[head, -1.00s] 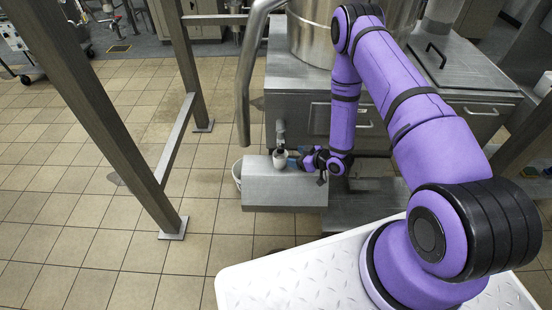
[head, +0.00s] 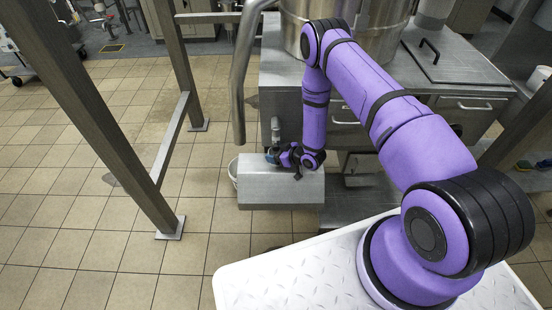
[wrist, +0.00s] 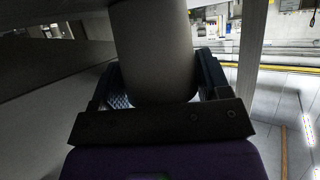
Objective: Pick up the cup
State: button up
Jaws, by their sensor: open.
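In the head view, my gripper (head: 271,156) is at the back edge of the steel box's top, under a tap-like pipe end. It and my wrist hide most or all of the cup there.
The steel box (head: 280,188) stands low in front of the mixer cabinet. A white bucket (head: 233,172) is beside it on the left. A bent steel pipe (head: 243,80) hangs above, and a steel frame post (head: 100,110) stands at left. Tiled floor at left is clear.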

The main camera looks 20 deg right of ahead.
jog(key=shift+c, duration=0.2)
jog(key=c, duration=0.3)
jog(key=shift+r, duration=0.2)
